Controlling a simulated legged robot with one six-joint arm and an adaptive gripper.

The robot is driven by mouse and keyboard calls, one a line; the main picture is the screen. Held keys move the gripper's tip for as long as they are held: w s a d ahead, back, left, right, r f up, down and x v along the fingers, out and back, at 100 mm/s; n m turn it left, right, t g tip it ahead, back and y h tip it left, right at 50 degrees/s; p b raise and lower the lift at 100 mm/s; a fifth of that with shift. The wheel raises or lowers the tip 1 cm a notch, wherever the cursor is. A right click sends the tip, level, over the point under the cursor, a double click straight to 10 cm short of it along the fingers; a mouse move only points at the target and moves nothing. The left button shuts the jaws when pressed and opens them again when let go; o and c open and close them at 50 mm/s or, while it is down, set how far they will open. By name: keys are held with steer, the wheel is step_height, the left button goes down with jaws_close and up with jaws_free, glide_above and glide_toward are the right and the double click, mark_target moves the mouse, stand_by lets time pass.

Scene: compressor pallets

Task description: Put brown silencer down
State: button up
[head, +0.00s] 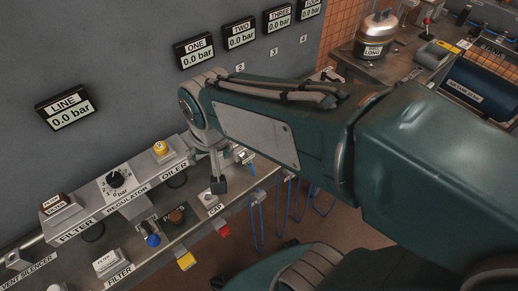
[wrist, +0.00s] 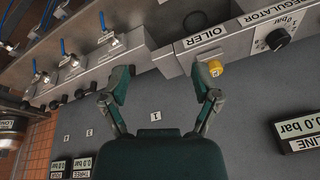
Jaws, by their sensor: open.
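A small brown knob-like piece, which looks like the brown silencer (head: 177,215), rests on a dark patch with a partly hidden label on the lower shelf in the head view. I cannot make it out in the wrist view. My gripper (wrist: 160,82) is open in the wrist view, with nothing between its fingers. In the head view my gripper (head: 219,184) points down over the bench, to the right of the brown piece and apart from it. A VENT SILENCER label (head: 27,271) is at the far left of the bench.
A raised rail carries the filter, regulator dial (head: 115,180) and yellow-topped oiler (head: 160,148). The oiler cap (wrist: 215,68) is beside my right finger in the wrist view. A CAP block (head: 213,197), blue knob (head: 152,240) and FILTER box (head: 108,262) surround the brown piece. Blue hoses hang rightward.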

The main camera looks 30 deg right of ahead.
steer(key=s+d+r+n+t, duration=0.1)
steer(key=s+d+r+t, duration=0.1)
steer(key=s+d+r, duration=0.2)
steer(key=s+d, duration=0.3)
steer(key=shift+d+r+n+t+h, duration=0.25)
steer(key=shift+d+n+t+h, duration=0.15)
steer(key=shift+w, duration=0.1)
